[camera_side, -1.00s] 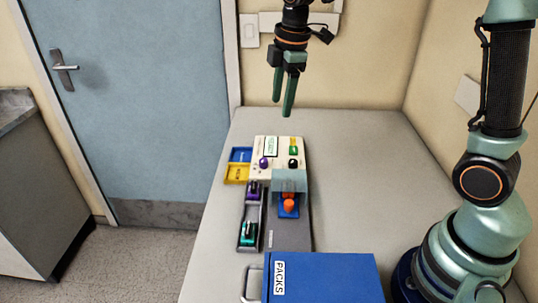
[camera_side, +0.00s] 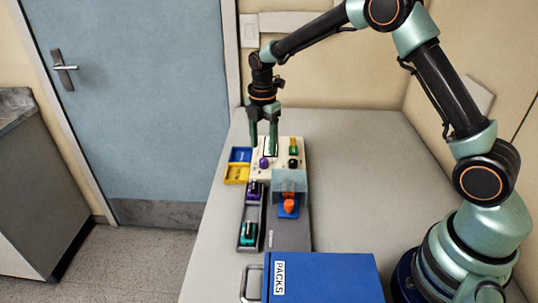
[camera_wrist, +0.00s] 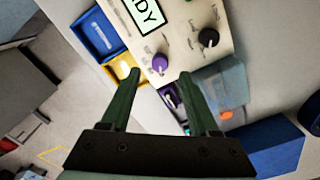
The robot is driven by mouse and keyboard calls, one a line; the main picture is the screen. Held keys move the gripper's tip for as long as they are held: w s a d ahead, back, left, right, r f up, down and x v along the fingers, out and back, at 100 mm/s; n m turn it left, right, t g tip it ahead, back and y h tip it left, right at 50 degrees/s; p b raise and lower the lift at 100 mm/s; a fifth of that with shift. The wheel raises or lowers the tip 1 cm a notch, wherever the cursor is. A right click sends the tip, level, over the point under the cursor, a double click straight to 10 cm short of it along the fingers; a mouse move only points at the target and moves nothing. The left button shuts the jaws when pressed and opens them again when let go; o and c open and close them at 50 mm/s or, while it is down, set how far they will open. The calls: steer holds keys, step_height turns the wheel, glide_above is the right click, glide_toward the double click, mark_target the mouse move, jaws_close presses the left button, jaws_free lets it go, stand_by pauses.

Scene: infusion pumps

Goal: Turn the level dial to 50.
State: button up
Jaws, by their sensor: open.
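The pump's cream panel (camera_side: 280,150) carries a purple dial (camera_side: 264,162) on the left and a black dial (camera_side: 293,163) on the right. The purple dial (camera_wrist: 160,62) and the black dial (camera_wrist: 208,38) also show in the wrist view, each with a pale pointer mark. Their labels and scale numbers are too small to read, so I cannot tell which is the level dial. My gripper (camera_side: 264,150) is open, pointing down just above and behind the purple dial. In the wrist view its fingertips (camera_wrist: 160,76) stand apart, with the purple dial just beyond the gap between them.
The panel has a display (camera_wrist: 147,14) ending in "DY" and a green-and-yellow part (camera_side: 294,145). Blue (camera_side: 240,155) and yellow (camera_side: 236,173) trays lie left. A blue PACKS box (camera_side: 325,277) is in front.

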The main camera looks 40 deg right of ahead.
mark_target(264, 160)
steer(key=shift+f, duration=2.5)
jaws_close()
